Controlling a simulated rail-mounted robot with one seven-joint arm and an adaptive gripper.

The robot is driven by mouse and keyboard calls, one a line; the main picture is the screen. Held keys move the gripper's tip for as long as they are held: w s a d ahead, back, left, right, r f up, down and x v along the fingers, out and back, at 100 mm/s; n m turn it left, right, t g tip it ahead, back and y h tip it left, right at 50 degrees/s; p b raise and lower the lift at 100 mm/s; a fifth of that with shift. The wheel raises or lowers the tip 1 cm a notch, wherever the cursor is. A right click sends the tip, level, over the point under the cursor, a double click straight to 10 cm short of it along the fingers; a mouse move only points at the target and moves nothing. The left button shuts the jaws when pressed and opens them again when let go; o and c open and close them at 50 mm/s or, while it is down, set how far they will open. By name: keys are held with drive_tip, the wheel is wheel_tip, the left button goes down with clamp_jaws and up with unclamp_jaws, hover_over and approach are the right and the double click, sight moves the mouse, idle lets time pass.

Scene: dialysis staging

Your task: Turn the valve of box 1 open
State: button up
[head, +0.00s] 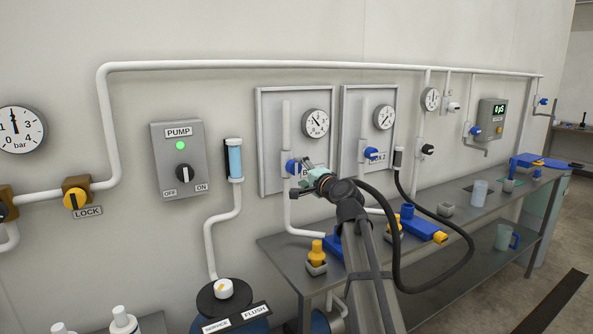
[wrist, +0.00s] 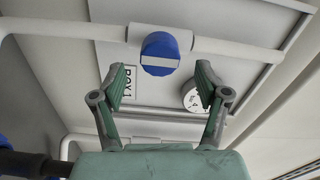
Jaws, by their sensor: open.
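In the head view the blue valve (head: 292,167) shows just left of my gripper, which covers part of the label. My gripper (wrist: 160,72) is open and empty. Its green fingers point toward the panel, and the knob appears between and just beyond the fingertips. I see no contact. My gripper (head: 304,178) is close to the panel in the head view.
Box 1's gauge (head: 316,123) is on the same panel. The box 2 valve (head: 373,153) is to the right, with a black hose looping below it. A bench (head: 283,251) with yellow and blue fittings stands below. The pump switch box (head: 180,160) is left.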

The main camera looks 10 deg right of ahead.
drive_tip(key=v, duration=0.7)
drive_tip(key=shift+s, duration=0.2)
